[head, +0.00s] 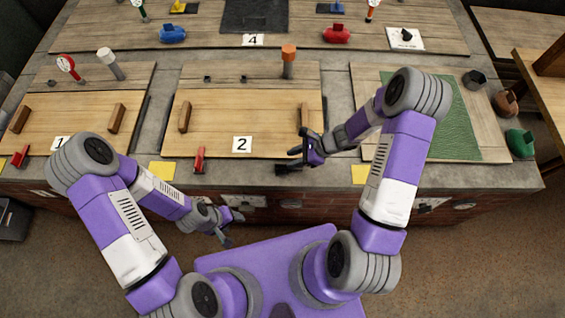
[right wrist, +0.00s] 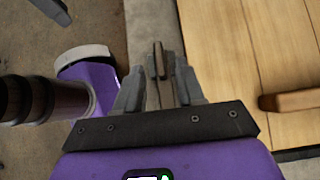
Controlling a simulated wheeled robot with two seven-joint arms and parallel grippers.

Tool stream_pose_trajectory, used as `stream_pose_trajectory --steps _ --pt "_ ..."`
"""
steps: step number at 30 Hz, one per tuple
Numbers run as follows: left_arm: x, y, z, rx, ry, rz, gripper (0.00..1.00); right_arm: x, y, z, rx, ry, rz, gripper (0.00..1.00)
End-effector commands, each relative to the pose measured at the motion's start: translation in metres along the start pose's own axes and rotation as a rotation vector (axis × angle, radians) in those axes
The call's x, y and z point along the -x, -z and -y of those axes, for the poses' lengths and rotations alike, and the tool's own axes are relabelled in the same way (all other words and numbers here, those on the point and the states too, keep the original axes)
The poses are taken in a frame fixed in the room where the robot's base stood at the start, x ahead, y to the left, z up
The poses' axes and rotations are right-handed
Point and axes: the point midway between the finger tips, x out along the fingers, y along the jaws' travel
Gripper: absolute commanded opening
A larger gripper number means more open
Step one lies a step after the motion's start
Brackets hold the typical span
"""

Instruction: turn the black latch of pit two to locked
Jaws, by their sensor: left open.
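Pit two has a wooden lid (head: 215,115) with a number 2 card (head: 242,144) in front. A black latch (head: 282,170) lies on the counter's front edge, right of the card; I cannot tell its setting for sure. My right gripper (head: 298,148) is just above and beside the latch, its fingers apart. In the right wrist view its fingers (right wrist: 159,82) stand on both sides of a narrow upright bar (right wrist: 158,60), perhaps part of the latch; contact is unclear. My left gripper (head: 236,227) is open and empty in front of the counter.
A red lever (head: 199,159) stands at pit two's front left. Wooden handles (head: 184,117) and an orange-topped post (head: 288,60) rise from its boards. Yellow cards (head: 162,172) lie along the edge. Pit one (head: 85,105) is to the left, a green mat (head: 450,125) to the right.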

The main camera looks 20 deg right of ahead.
Motion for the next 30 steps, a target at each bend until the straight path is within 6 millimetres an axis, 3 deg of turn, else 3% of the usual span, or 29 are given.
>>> stream_pose_trajectory --steps 3,9,21,28,30 --pt "-0.008 0.000 0.003 0.000 0.000 0.000 0.58 -0.023 0.002 -0.001 0.001 -0.004 0.000 0.38" --pt "-0.015 0.001 0.006 0.000 0.000 0.000 0.58 -0.049 0.002 -0.001 0.002 -0.003 -0.001 0.38" --pt "-0.016 0.001 0.006 0.000 0.000 0.000 0.58 -0.057 0.001 -0.001 0.004 -0.002 -0.003 0.38" --pt "-0.016 0.001 0.006 0.000 0.000 0.000 0.58 -0.057 0.001 -0.001 0.004 -0.002 -0.003 0.03" --pt "-0.016 0.001 0.006 0.000 0.000 0.000 0.58 -0.057 0.001 -0.001 0.004 -0.002 -0.003 0.00"
